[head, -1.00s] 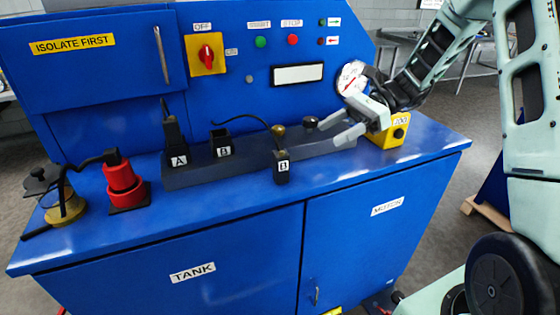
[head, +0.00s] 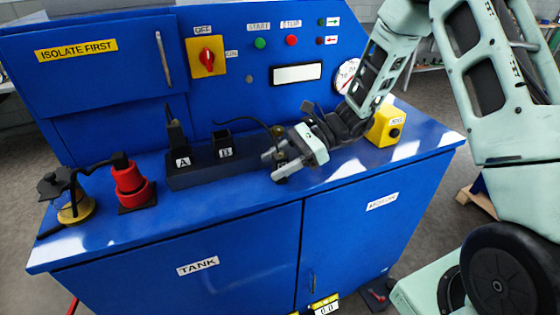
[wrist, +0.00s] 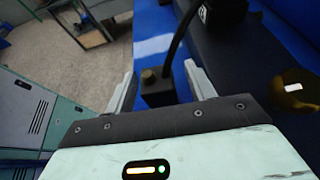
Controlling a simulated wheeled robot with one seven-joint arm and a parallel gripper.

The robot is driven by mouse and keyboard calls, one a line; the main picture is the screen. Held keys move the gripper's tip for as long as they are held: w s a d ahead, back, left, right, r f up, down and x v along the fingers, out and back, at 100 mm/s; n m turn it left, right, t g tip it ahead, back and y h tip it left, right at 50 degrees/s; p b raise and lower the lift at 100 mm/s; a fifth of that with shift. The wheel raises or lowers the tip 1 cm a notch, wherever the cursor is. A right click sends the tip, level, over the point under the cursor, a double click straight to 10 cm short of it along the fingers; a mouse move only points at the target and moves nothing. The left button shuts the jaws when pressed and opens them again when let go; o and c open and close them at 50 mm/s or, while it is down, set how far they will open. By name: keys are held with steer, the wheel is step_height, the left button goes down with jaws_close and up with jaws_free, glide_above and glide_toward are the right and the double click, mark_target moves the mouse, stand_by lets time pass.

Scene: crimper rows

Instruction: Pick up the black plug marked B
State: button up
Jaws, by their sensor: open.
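In the wrist view the plug (wrist: 157,91), a black body with a brass-coloured top and a black cable, shows between the two open fingertips (wrist: 160,78). A gap shows at the right finger; whether the left finger touches cannot be told.
The dark block (head: 200,178) with black posts marked A (head: 181,150) and B (head: 225,140) lies left of my gripper. A red cylinder (head: 128,180) stands farther left. A yellow box (head: 383,128) stands to the right. The bench's front strip is clear.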

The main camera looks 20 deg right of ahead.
steer(key=shift+a+f, duration=0.3)
steer(key=shift+a, duration=0.25)
steer(key=c, duration=1.1)
steer(key=shift+r, duration=0.15)
